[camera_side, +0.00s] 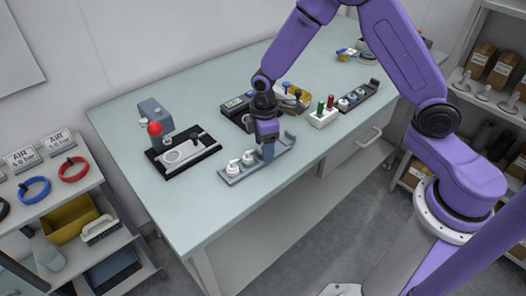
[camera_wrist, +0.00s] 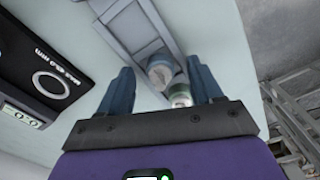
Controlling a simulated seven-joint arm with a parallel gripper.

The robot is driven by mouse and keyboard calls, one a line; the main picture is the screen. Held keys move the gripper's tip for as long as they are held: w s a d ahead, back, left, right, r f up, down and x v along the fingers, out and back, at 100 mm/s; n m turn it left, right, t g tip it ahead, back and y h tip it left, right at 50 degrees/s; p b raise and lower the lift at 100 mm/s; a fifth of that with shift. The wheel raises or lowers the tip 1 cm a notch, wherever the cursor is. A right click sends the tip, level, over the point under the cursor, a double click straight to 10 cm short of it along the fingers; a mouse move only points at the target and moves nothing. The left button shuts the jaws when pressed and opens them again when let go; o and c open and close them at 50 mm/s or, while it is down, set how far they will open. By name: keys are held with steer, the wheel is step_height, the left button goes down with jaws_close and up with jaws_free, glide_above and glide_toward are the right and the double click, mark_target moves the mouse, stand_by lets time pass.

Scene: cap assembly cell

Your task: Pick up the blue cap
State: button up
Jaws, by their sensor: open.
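My gripper (camera_side: 268,156) points down over the right part of a grey tray (camera_side: 286,146) near the table's front edge. In the wrist view my gripper (camera_wrist: 160,68) is open, its two blue-grey fingers apart. Between them shows a round piece with a dull blue-grey top (camera_wrist: 160,70), which looks like the blue cap; its colour is not clear. Nothing is visibly gripped. In the side view my gripper hides this spot. A piece with a green part (camera_side: 248,161) stands to its left and also shows in the wrist view (camera_wrist: 180,95).
A white piece (camera_side: 233,168) stands at the tray's left end. A black-based press (camera_side: 183,153) with a red knob is at the left. Behind the tray are a dark box (camera_side: 236,104) and a white block (camera_side: 323,118) with red and green pieces. The table's front left is clear.

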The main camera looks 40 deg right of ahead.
steer(key=c, duration=0.8)
